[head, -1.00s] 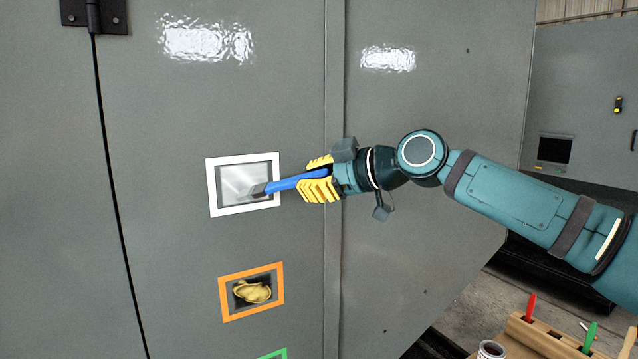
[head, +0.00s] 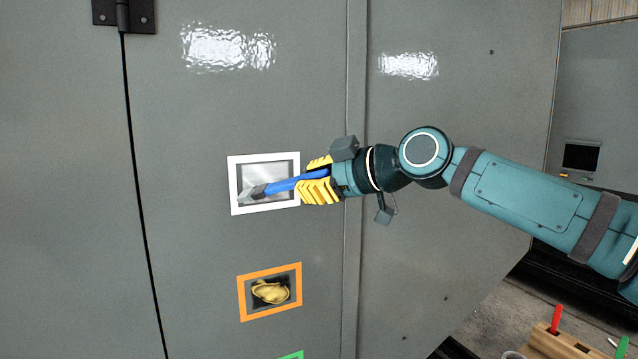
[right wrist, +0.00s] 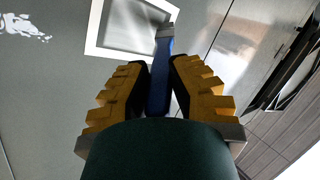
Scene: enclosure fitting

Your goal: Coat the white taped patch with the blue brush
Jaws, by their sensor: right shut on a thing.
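The white taped patch (head: 232,185) is a white tape frame on the grey enclosure door, around a lighter, streaky grey area. My right gripper (head: 318,183) has yellow fingers and is shut on the handle of the blue brush (head: 282,186). The brush points left, and its bristle tip lies over the lower left inside of the frame. I cannot tell for sure whether the bristles touch the surface. In the right wrist view the brush (right wrist: 160,85) runs between the yellow fingers toward the white frame (right wrist: 92,30). My left gripper is not in view.
Below is an orange taped patch (head: 241,300) with a yellowish lump (head: 270,292) in it, and a green tape edge (head: 291,355) under that. A wooden holder (head: 560,345) with a red-handled tool (head: 556,319) and a green-handled tool (head: 622,347) stands at lower right. A hinge (head: 124,16) is at upper left.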

